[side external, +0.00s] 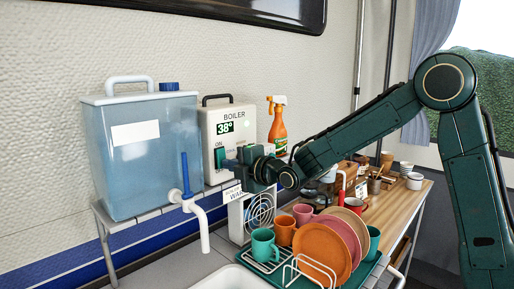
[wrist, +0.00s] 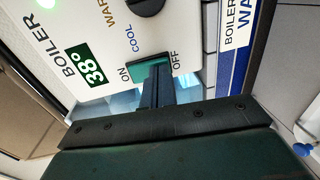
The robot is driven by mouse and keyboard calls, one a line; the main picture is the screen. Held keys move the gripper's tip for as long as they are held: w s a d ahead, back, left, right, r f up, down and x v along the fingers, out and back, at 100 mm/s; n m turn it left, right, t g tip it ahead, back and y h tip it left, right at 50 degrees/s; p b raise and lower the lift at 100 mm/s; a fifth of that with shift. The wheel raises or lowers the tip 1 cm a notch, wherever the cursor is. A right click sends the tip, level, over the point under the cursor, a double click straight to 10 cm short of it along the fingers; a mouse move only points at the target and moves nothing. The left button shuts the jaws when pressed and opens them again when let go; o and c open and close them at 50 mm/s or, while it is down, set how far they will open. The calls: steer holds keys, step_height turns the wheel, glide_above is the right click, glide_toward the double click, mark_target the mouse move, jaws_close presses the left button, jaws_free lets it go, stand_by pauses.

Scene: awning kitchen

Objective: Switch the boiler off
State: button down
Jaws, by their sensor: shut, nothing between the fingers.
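The boiler (side external: 208,125) is a cream box with a black handle and a display reading 38°. It also fills the upper part of the wrist view (wrist: 110,48). Its green rocker switch (wrist: 140,69) lies between the labels ON and OFF, and shows in the side view (side external: 219,157). My gripper (side external: 231,163) is shut and empty, its fingertips (wrist: 157,70) right at the switch. The fingers hide part of the switch, so contact and rocker position cannot be told. A green light (wrist: 45,3) glows on the boiler's face.
A blue water tank (side external: 140,160) with a tap (side external: 187,195) stands left of the boiler. An orange spray bottle (side external: 278,127) stands right of it. A small fan (side external: 260,211) and a rack of plates (side external: 322,250) and cups sit below my gripper.

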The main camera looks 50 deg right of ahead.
steer(key=shift+w+f, duration=0.1)
steer(key=shift+w, duration=0.1)
steer(key=shift+s, duration=0.1)
stand_by(0.4)
steer(key=s+f, duration=0.2)
steer(key=s, duration=1.1)
steer(key=shift+s, duration=0.4)
steer(key=s+d+m+g, duration=0.1)
steer(key=s+m+g, duration=0.9)
steer(key=s+m, duration=0.8)
steer(key=s, duration=0.8)
steer(key=shift+d+f+g, duration=0.2)
steer(key=shift+f+g, duration=0.15)
steer(key=shift+g, duration=0.05)
